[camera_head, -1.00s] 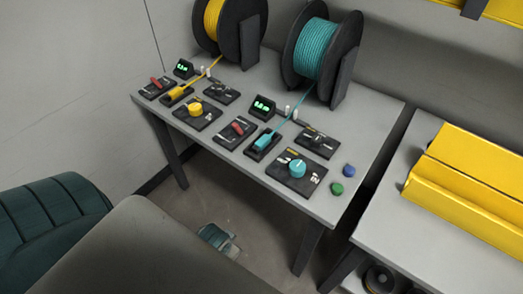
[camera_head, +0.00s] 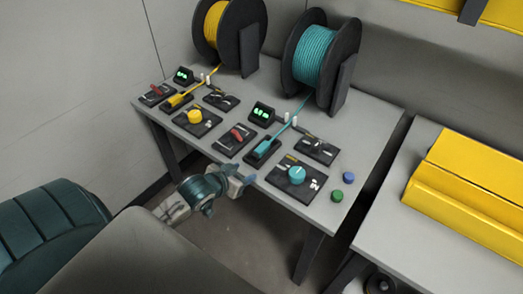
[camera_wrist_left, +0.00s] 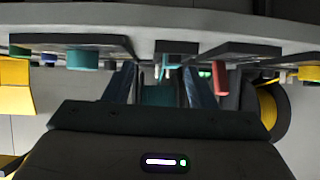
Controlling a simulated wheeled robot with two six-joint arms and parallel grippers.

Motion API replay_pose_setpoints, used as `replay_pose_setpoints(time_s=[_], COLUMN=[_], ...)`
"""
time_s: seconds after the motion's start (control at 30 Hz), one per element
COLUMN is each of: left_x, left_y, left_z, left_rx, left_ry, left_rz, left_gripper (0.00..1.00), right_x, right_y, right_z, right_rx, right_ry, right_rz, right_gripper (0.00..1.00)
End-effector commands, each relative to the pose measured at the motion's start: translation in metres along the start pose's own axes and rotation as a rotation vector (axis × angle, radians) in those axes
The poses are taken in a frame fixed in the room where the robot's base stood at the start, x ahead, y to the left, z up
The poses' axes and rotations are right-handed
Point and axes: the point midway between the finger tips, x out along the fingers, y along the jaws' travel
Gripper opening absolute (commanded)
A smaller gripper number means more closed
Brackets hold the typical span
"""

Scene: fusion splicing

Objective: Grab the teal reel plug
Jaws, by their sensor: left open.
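The teal reel plug (camera_head: 264,147) lies on a small dark base near the front of the grey table, at the end of the teal cable. My left gripper (camera_head: 252,183) is in front of and below the table's front edge in the head view, apart from the plug. It is open and empty. In the left wrist view, its two fingers (camera_wrist_left: 162,88) stand apart, with teal showing between them; I cannot tell there how much is plug and how much is reel. My right gripper is in neither view.
The teal reel (camera_head: 322,57) stands behind the plug. A red switch (camera_head: 237,135) is left of the plug, a teal knob (camera_head: 296,175) right of it. A yellow plug (camera_head: 175,99) and yellow knob (camera_head: 195,116) are farther left. The table's front edge (camera_head: 225,171) is close to my gripper.

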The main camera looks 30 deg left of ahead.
Motion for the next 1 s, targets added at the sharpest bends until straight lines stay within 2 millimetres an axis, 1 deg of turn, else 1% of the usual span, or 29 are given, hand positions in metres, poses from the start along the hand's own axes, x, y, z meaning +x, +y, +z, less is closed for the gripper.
replay_pose_setpoints(time_s=[0.03,0.1,0.23,0.33,0.5,0.6,0.77,1.0], left_x=[0.007,0.014,0.022,0.033,0.059,0.07,0.079,0.112], left_y=[-0.01,-0.018,-0.026,-0.027,-0.026,-0.025,-0.025,-0.025], left_z=[-0.012,-0.026,-0.039,-0.043,-0.047,-0.049,-0.05,-0.053], left_rx=[0.0,-0.009,-0.023,-0.029,-0.029,-0.026,-0.025,-0.028], left_ry=[0.046,0.101,0.155,0.165,0.164,0.163,0.162,0.162], left_rz=[0.007,0.02,0.034,0.035,0.035,0.035,0.036,0.036], left_gripper=[0.51,0.51,0.51,0.51,0.51,0.51,0.51,0.51], right_x=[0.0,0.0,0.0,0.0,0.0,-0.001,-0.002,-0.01], right_y=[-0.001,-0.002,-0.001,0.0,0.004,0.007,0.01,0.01], right_z=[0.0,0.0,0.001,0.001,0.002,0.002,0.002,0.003], right_rx=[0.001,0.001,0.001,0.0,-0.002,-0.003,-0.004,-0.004], right_ry=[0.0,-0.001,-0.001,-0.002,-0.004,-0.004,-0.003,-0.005], right_rz=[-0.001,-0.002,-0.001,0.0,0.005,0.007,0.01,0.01], right_gripper=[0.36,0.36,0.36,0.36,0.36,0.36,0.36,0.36])
